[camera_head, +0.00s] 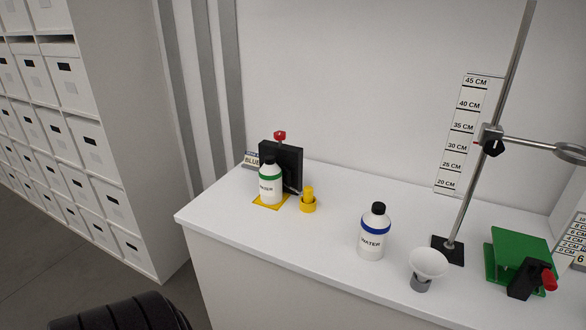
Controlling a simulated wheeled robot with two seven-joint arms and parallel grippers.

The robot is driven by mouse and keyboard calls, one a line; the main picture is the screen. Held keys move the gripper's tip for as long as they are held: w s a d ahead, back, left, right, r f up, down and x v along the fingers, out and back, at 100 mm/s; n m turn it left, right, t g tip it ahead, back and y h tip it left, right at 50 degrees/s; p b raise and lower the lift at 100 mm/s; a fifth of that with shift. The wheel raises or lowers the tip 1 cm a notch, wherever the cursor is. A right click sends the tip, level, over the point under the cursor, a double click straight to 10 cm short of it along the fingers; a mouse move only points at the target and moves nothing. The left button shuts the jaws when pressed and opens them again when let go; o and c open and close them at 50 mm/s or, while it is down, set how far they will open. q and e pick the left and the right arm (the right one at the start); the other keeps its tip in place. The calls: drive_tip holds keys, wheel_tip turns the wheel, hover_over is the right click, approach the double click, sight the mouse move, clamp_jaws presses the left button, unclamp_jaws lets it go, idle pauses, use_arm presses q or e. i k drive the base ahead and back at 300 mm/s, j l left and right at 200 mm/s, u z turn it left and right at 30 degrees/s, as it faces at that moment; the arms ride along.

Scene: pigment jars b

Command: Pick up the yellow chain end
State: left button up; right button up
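A small yellow piece (308,200), a peg on a round base, stands on the white counter just right of a black upright plate. It is the likeliest match for the yellow chain end, but it is too small to be sure, and I can make out no chain. A flat yellow square (271,204) lies to its left under a white bottle with a green band (271,186). Neither of my grippers shows in the head view.
The black plate (288,165) with a red knob stands behind the green-banded bottle. A blue-banded bottle (373,232), a white funnel (428,263), a rod stand (447,249) and a green block (515,254) stand right on the counter (328,248). Its front left is clear.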

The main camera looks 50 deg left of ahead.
sight(309, 189)
drive_tip(key=u, duration=1.45)
drive_tip(key=i+j+z, duration=0.1)
drive_tip(key=j, duration=0.2)
drive_tip(key=i+j, duration=0.2)
drive_tip(key=i+j+z, duration=0.15)
drive_tip(key=j, duration=0.25)
